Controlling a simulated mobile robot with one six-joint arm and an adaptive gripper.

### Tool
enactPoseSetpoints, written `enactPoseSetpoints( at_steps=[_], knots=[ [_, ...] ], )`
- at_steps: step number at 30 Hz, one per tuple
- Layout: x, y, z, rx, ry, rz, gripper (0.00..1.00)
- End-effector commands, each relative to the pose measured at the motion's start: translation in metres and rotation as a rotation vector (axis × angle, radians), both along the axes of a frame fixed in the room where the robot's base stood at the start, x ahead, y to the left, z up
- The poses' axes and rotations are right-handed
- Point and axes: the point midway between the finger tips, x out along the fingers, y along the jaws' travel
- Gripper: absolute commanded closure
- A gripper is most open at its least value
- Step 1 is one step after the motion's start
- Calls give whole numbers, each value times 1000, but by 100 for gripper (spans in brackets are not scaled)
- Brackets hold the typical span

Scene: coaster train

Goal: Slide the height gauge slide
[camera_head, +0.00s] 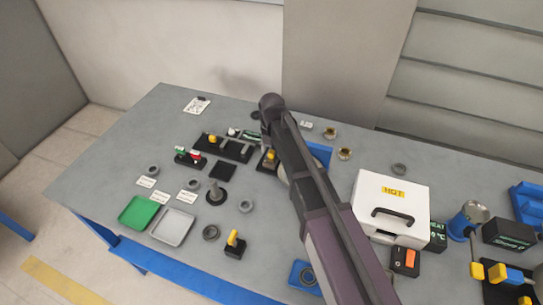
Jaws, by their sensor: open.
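I cannot tell for sure which thing is the height gauge. A yellow piece on a black base (268,158) stands left of my arm, which partly covers it. A yellow lever on a black block (234,243) is near the table's front edge. A black panel with a yellow knob (212,139) lies towards the back. My arm reaches from the lower right to the middle of the table. My gripper cannot be made out; the arm hides that area.
The grey table (160,120) holds a green tray (138,212), a grey tray (172,227) and several rings. Right of my arm stand a white box marked HOT (392,205) and a blue cylinder (468,218). The table's back left is mostly clear.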

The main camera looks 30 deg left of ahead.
Motion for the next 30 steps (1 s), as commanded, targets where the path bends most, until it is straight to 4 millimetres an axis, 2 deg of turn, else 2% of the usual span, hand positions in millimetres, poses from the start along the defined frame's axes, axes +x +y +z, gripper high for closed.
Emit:
enactPoseSetpoints(
  at_steps=[1,6,19,20,24,26,30],
  knots=[
    [0,0,-6,0,0,0,37],
    [0,0,-11,0,0,0,37],
    [0,0,-12,0,0,0,37],
    [0,0,-12,0,0,0,43],
    [0,0,-12,0,0,0,85],
    [0,0,-12,0,0,0,100],
    [0,0,-13,0,0,0,100]
  ],
)
